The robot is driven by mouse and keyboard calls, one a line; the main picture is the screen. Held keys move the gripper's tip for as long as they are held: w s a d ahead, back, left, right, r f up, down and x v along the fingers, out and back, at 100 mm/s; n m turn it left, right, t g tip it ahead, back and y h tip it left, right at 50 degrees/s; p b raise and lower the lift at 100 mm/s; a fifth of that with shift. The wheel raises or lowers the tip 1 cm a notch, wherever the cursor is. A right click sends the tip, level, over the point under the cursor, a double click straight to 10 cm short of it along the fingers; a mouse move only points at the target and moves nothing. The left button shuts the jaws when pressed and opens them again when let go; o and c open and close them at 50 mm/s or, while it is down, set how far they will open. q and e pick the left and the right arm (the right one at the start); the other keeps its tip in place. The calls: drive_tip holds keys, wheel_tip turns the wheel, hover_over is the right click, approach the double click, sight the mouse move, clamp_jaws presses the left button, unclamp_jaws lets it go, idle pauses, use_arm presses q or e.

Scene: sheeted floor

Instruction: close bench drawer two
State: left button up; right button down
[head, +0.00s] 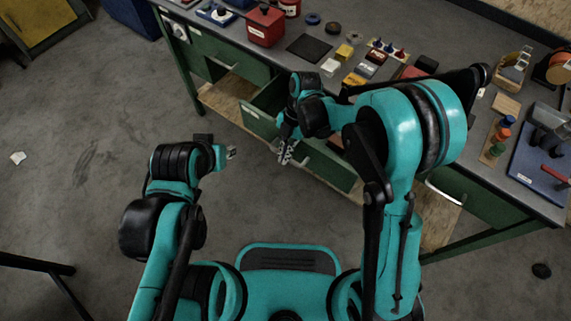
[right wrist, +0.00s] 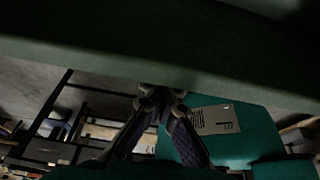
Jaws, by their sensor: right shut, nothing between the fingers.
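The green bench (head: 190,75) has several drawers along its front. One drawer (head: 325,168), which I take to be drawer two, stands pulled out, with a pale label at its left end. Part of its inside shows behind my right arm. My right gripper (head: 285,154) is shut and empty, pointing down at the middle of that drawer's front, by its handle. Whether it touches is unclear. In the right wrist view the shut fingers (right wrist: 163,98) are close to a dark green panel (right wrist: 160,62). My left gripper (head: 231,153) hangs over the floor, left of the drawer; its finger gap is too small to tell.
Other drawer fronts (head: 235,62) flank it. A wooden lower shelf (head: 228,95) runs beneath. The benchtop holds a red box (head: 265,25), a black mat (head: 309,47) and several small items.

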drive_tip(key=w+d, duration=0.2)
drive_tip(key=w, duration=0.1)
drive_tip(key=w+d, duration=0.1)
drive_tip(key=w, duration=0.1)
idle(0.3)
